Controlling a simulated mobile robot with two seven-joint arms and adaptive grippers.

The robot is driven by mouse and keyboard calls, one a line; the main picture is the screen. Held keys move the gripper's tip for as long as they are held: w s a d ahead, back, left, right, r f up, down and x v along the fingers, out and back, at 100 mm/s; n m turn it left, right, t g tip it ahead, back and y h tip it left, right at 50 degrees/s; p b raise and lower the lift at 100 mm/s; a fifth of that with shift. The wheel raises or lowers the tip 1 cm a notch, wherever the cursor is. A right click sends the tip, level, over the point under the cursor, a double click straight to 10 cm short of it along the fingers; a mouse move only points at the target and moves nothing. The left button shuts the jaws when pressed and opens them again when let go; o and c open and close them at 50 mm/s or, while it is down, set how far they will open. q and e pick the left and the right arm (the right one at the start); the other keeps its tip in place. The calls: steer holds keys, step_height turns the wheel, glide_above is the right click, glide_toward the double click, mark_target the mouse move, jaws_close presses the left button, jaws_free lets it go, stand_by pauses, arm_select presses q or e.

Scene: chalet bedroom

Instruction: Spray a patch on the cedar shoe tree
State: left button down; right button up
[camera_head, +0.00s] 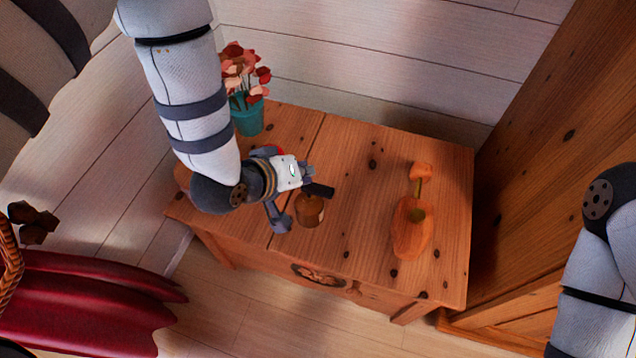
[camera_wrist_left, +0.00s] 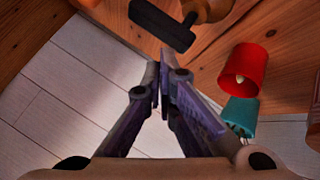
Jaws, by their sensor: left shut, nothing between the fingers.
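The cedar shoe tree (camera_head: 411,235), an orange-brown wooden piece with a smaller front block joined by a thin rod, lies on the right half of the wooden chest top. A brown bottle (camera_head: 310,210) with a black spray head (camera_head: 319,190) stands near the chest's front edge, left of the shoe tree. The black spray head also shows at the top of the left wrist view (camera_wrist_left: 162,25). My left gripper (camera_head: 283,222) is shut and empty, just left of the bottle. In the left wrist view its fingertips (camera_wrist_left: 164,60) meet, apart from the bottle. My right gripper is out of view.
A teal pot with red and pink flowers (camera_head: 247,115) stands at the chest's back left. A wooden cabinet (camera_head: 565,150) is at right. Chest top (camera_head: 350,150) is clear behind the bottle.

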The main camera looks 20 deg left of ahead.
arm_select(q)
steer(key=shift+f, duration=0.15)
stand_by(0.4)
steer(key=shift+f, duration=0.35)
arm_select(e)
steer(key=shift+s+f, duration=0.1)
arm_select(q)
steer(key=shift+f, duration=0.25)
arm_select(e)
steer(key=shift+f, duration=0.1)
arm_select(q)
steer(key=shift+r, duration=0.1)
steer(key=shift+r+p, duration=0.35)
steer(key=shift+r, duration=0.25)
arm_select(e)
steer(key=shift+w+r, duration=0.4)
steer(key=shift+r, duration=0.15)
arm_select(q)
step_height(320, 180, up, 6)
steer(key=p, duration=0.3)
steer(key=shift+p, duration=0.3)
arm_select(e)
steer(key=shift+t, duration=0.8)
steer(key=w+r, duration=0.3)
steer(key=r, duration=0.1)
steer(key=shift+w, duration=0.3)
